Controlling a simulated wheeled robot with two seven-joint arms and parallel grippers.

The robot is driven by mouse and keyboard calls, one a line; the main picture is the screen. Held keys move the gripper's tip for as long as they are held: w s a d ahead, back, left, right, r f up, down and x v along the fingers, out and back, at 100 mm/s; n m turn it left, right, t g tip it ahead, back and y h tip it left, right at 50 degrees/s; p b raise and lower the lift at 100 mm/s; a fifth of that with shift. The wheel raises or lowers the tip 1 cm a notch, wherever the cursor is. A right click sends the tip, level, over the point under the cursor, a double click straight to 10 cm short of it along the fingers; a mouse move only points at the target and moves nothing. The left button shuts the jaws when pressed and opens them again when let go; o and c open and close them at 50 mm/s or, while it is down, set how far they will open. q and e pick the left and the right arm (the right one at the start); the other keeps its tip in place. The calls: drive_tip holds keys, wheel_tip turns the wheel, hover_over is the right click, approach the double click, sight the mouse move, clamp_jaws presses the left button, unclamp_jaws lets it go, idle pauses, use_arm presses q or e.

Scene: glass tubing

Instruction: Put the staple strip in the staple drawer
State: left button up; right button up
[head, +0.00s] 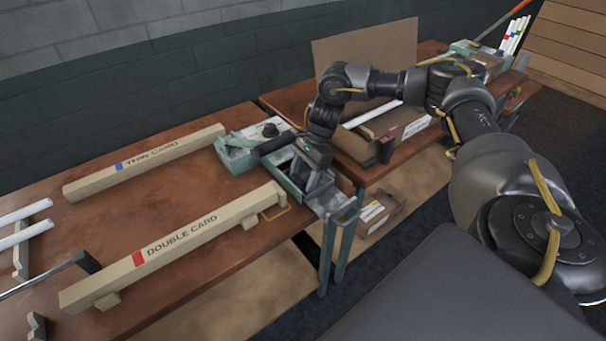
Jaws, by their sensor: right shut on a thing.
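The green stapling machine (236,150) stands at the right end of the near wooden table. A grey-green drawer-like part (336,204) sticks out at its front, past the table's corner; I take it for the staple drawer, pulled out. My right gripper (312,180) points down just above and behind this part. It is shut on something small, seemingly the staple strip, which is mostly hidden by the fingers. I cannot tell whether the strip touches the drawer. My left gripper is not in view.
Two pale beams, marked THIN CARD (146,161) and DOUBLE CARD (180,246), lie on the near table (150,210). White tubes (22,232) and a metal rod (42,278) are at left. A second table behind holds an upright cardboard panel (368,52). A box (375,215) sits below.

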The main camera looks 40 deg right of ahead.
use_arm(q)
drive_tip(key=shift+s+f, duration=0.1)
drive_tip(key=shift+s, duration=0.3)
use_arm(e)
drive_tip(key=shift+s, duration=0.1)
drive_tip(key=o, duration=0.7)
use_arm(q)
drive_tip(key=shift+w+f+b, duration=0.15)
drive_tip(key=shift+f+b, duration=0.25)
drive_tip(key=shift+b, duration=0.1)
use_arm(e)
drive_tip(key=v, duration=1.2)
drive_tip(key=shift+s, duration=0.1)
